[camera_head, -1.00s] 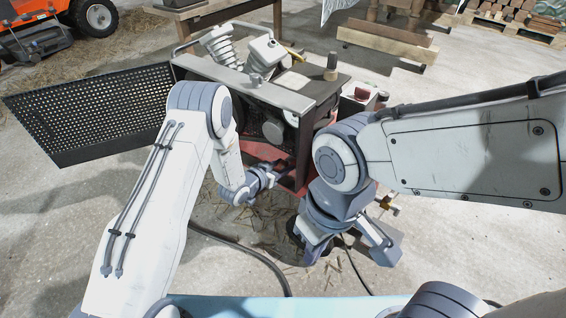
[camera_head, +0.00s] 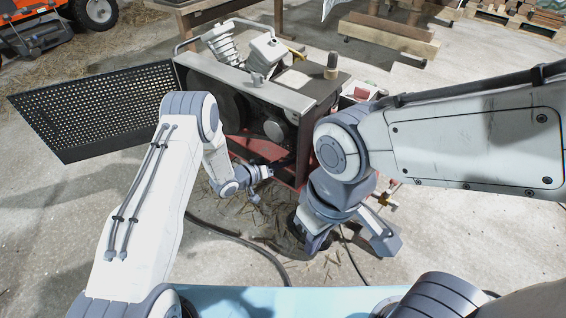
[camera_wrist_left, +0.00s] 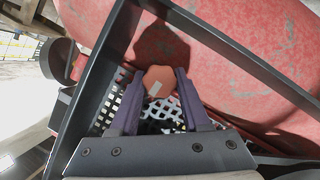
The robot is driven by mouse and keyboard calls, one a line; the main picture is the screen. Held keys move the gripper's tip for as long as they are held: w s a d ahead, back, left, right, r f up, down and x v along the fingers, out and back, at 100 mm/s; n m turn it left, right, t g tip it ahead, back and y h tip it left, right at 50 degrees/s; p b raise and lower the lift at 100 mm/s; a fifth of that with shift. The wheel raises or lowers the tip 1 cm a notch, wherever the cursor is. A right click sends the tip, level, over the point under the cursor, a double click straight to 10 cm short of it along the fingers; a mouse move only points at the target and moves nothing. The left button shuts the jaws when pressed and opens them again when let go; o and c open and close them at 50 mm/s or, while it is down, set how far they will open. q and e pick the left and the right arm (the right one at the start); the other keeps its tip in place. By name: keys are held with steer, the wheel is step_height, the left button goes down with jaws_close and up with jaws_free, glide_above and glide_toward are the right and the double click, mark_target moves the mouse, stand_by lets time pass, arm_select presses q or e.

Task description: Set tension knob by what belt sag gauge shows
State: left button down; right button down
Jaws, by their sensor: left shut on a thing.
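The tension knob (camera_wrist_left: 159,78) is orange-red with a small pale mark on its face, in the left wrist view. My left gripper (camera_wrist_left: 158,88) has its two dark fingers on either side of the knob and is shut on it. In the head view my left gripper (camera_head: 266,172) is at the lower front of the machine (camera_head: 325,85), and the knob cannot be made out there. My right gripper (camera_head: 350,243) is open and empty, low over the floor in front of the machine. I cannot make out the belt sag gauge or its reading.
A perforated guard panel (camera_head: 95,110) sticks out left from the machine. Dark frame bars (camera_wrist_left: 235,50) and a red curved surface (camera_wrist_left: 280,40) lie close around my left gripper. A hose (camera_head: 245,243) and straw lie on the floor. Timber (camera_head: 390,35) stands behind.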

arm_select(q)
steer(key=shift+s+f, duration=0.15)
steer(key=shift+c, duration=1.9)
jaws_free()
steer(key=p+v, duration=0.3)
steer(key=v, duration=0.7)
steer(key=shift+a+p, duration=0.2)
steer(key=shift+p, duration=0.15)
